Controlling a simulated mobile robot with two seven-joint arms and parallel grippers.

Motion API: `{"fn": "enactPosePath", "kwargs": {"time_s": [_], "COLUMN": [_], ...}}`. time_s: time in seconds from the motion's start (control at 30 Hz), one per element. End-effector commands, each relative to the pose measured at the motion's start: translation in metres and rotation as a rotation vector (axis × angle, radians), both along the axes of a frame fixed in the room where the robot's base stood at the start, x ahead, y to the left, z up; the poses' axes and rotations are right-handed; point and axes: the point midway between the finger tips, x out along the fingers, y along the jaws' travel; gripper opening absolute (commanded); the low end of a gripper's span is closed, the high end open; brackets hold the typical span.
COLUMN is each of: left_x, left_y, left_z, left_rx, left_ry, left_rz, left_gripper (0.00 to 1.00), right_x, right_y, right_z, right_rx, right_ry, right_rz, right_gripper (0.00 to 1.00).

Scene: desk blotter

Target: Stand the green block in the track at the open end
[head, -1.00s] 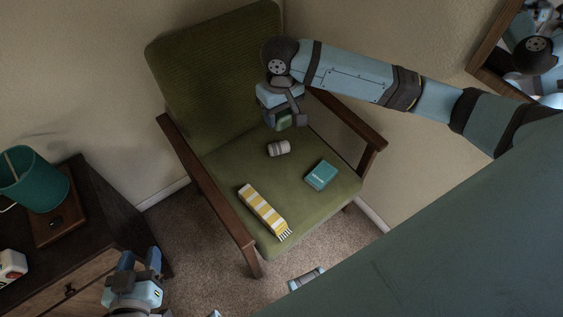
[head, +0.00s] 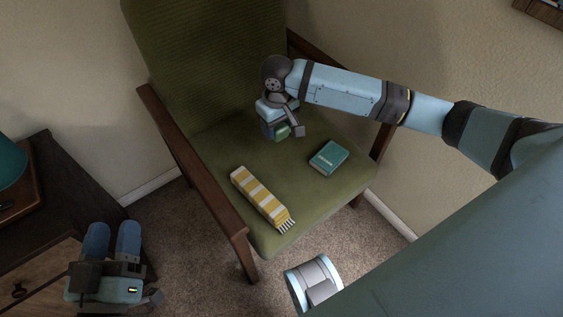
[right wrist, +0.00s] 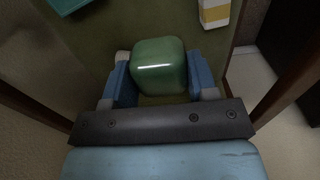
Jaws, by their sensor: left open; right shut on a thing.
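My right gripper (head: 283,133) is shut on the green block (head: 282,132), over the seat of the green chair. In the right wrist view the green block (right wrist: 159,66), smooth with rounded edges, sits between the two blue fingers of the right gripper (right wrist: 162,82). Whether it touches the seat I cannot tell. My left gripper (head: 112,240) is open and empty at the lower left, by the dark wooden cabinet. I cannot make out a track in these views.
The green chair (head: 203,32) has wooden arms. A yellow-and-white striped scarf (head: 260,197) and a teal book (head: 328,157) lie on its seat. The cabinet (head: 62,185) with a teal lamp (head: 10,163) stands at left. Carpet (head: 190,240) is bare between cabinet and chair.

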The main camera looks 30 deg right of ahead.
Motion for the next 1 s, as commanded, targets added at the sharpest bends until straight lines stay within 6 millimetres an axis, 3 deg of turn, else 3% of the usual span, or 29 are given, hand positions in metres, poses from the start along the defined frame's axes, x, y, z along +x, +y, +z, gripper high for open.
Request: {"fn": "enactPosePath", "kwargs": {"time_s": [0.13, 0.5, 0.83, 1.0], "left_x": [-0.003, 0.002, 0.001, 0.003], "left_y": [-0.005, -0.010, -0.011, -0.011], "left_z": [0.009, -0.053, -0.072, -0.086], "left_rx": [-0.047, 0.042, 0.074, 0.107], "left_ry": [-0.070, 0.111, 0.175, 0.190], "left_rz": [-0.022, -0.073, -0.096, -0.106], "left_gripper": [0.49, 0.49, 0.49, 0.49], "right_x": [-0.001, 0.000, 0.000, -0.001], "right_y": [0.000, 0.000, 0.000, 0.000], "right_z": [-0.037, -0.132, -0.161, -0.188], "right_rx": [-0.002, -0.001, -0.001, -0.001], "right_ry": [0.003, 0.001, 0.001, 0.002], "right_rz": [0.000, 0.000, 0.000, 0.000], "right_gripper": [0.21, 0.21, 0.21, 0.21]}}
